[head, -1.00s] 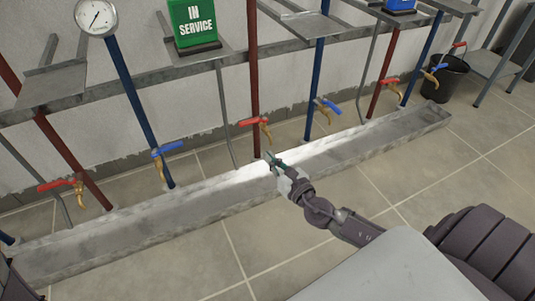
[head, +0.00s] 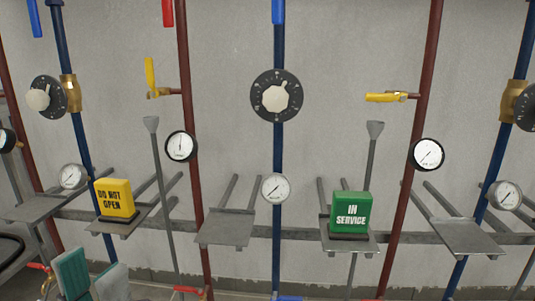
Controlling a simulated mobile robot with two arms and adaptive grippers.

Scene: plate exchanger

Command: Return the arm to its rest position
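My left gripper (head: 91,273) shows at the bottom left, cut off by the lower edge of the head view. Its two fingers have teal pads and stand apart with a gap between them. I see nothing held between the fingers. It is in front of the pipe rack, below the yellow "DO NOT OPEN" block (head: 115,198). The rest of that arm is mostly out of view. My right gripper and arm are not in view.
Red and blue pipes with gauges (head: 275,188), dials (head: 277,96) and yellow-handled valves (head: 393,97) line the wall. Small grey shelves (head: 226,229) stick out from a rail. A green "IN SERVICE" block (head: 350,212) stands on one. Red valve handles show at the bottom edge.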

